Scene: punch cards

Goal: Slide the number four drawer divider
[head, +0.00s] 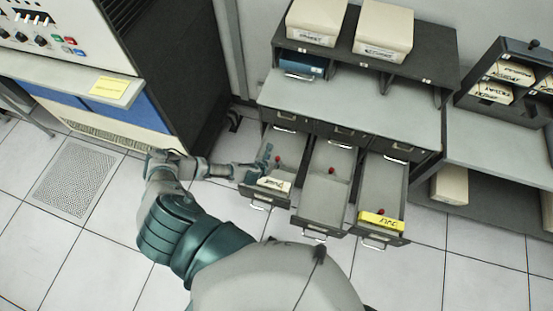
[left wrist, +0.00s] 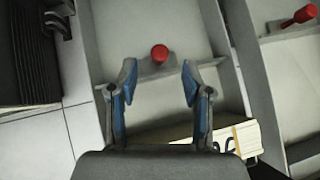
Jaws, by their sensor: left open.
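Three long grey drawers are pulled out of the cabinet in the head view; I cannot read any number on them. The left drawer (head: 284,150) holds a pale card stack (head: 273,184) near its front. A divider with a red knob (left wrist: 160,54) crosses this drawer in the left wrist view, and the card stack also shows there (left wrist: 230,137). My left gripper (head: 265,160) is open over the left drawer. In the left wrist view its blue fingertips (left wrist: 159,76) are apart on either side of the divider's knob, and I see no contact. My right gripper is not in view.
The middle drawer (head: 322,188) has a red knob and looks empty of cards. The right drawer (head: 386,180) holds a yellow-fronted card pack (head: 381,220). Two cream boxes stand on the cabinet's top shelf (head: 345,40). A dark console (head: 178,70) stands left of the drawers.

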